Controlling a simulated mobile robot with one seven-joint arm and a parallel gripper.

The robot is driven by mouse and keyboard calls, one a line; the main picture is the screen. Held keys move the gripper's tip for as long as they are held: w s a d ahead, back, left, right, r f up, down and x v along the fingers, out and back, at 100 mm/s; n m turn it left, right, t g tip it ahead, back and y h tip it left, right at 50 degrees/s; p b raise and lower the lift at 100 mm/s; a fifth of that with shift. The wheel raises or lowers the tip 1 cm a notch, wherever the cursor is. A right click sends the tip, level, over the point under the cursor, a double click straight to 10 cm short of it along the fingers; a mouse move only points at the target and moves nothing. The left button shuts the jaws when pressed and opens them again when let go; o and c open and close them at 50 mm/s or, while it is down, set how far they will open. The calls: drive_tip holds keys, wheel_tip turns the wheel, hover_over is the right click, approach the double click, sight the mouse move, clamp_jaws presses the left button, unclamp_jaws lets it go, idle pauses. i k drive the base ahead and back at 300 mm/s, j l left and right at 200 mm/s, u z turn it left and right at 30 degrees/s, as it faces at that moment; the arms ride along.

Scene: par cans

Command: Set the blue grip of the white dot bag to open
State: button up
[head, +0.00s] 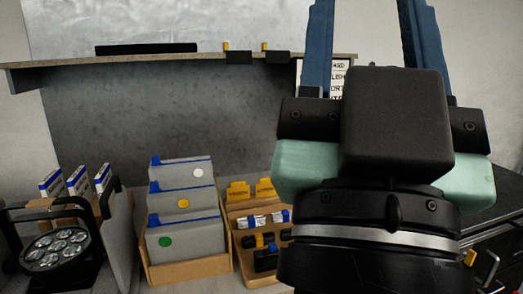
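In the head view, three grey bags stand one behind the other in a cardboard holder (190,270), left of centre. The white dot bag (178,174) is the rear one, with a white dot at its right. Its blue grip (156,161) is a small raised block at the left end of a blue strip along its top edge. I cannot tell from here whether the bag is open. My gripper (366,8) is up at the right, well away from the bags. Its two blue fingers are wide apart, with nothing seen between them; their tips run to the picture's top edge.
A yellow dot bag (183,203) and green dot bag (187,241) stand in front. A divided tray (255,283) with yellow-tabbed items is to the right. A black par can (60,250) and white-blue boxes (78,181) are left. A shelf (180,60) overhangs behind.

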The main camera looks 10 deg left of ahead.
sight(156, 159)
drive_tip(key=i+j, duration=0.85)
drive_tip(key=i+l+z, duration=0.05)
drive_tip(key=i, duration=0.05)
